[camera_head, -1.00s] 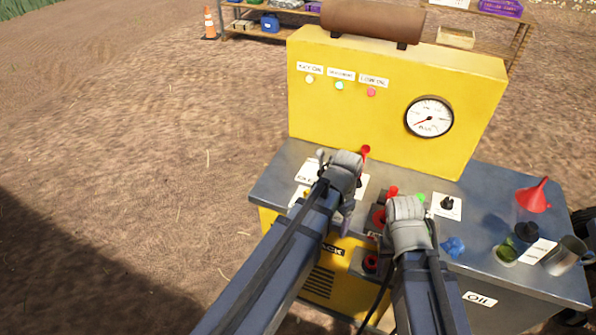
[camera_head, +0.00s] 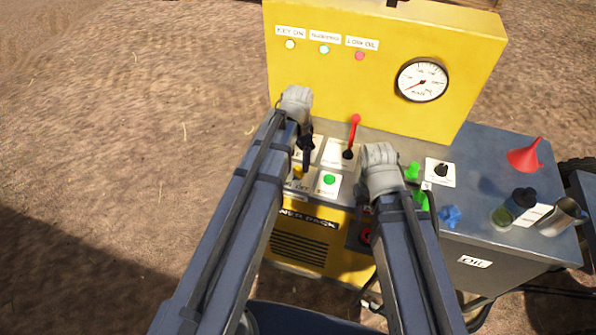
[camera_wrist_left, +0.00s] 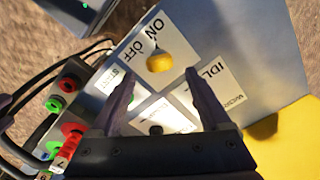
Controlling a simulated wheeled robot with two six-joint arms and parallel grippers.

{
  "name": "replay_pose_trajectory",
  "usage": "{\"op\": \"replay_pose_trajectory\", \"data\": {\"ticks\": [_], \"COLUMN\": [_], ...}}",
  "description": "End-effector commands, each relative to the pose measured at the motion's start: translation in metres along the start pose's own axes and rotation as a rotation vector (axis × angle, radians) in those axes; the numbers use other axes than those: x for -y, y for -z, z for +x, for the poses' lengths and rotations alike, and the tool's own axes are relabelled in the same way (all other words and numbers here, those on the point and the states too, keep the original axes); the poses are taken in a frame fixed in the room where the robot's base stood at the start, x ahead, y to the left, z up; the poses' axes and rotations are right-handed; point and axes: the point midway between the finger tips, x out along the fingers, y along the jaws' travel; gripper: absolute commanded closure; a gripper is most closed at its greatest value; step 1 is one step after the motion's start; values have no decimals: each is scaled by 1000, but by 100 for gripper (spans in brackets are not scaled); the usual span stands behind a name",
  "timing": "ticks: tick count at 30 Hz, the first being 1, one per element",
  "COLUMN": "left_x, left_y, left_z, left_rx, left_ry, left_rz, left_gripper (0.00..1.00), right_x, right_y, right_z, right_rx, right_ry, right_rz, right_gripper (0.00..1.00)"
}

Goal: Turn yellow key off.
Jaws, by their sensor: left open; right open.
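The yellow key (camera_head: 298,172) stands on the grey panel top, partly behind my left gripper in the head view. In the left wrist view the yellow key (camera_wrist_left: 159,62) sits on a white ON/OFF label (camera_wrist_left: 143,45), just beyond the fingertips. My left gripper (camera_head: 306,163) is open; its two fingers (camera_wrist_left: 158,80) are apart with nothing between them, and the key lies ahead of the gap. My right gripper (camera_head: 380,195) is over the panel's middle; its fingers are largely hidden by its own wrist.
A red lever (camera_head: 354,132) stands right of my left gripper. A green button (camera_head: 330,180) is close to the key. Green plugs (camera_head: 412,171), a black knob (camera_head: 441,170), a red funnel (camera_head: 525,155) and a metal mug (camera_head: 563,217) are further right. The yellow gauge panel (camera_head: 345,85) rises behind.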

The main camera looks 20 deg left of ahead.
Motion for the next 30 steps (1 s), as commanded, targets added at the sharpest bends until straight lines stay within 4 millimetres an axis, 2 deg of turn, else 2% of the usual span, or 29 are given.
{"op": "replay_pose_trajectory", "data": {"ticks": [1,10,14,22,30], "left_x": [0,0,0,0,0], "left_y": [0,0,0,0,0], "left_z": [13,50,55,54,54], "left_rx": [0,0,0,0,0], "left_ry": [0,0,0,0,0], "left_rz": [0,0,0,0,0], "left_gripper": [20,20,20,20,49], "right_x": [1,5,5,5,5], "right_y": [1,3,3,3,3], "right_z": [13,49,55,54,54], "right_rx": [0,0,0,0,0], "right_ry": [0,0,0,0,0], "right_rz": [0,0,0,0,0], "right_gripper": [50,50,50,50,50]}}
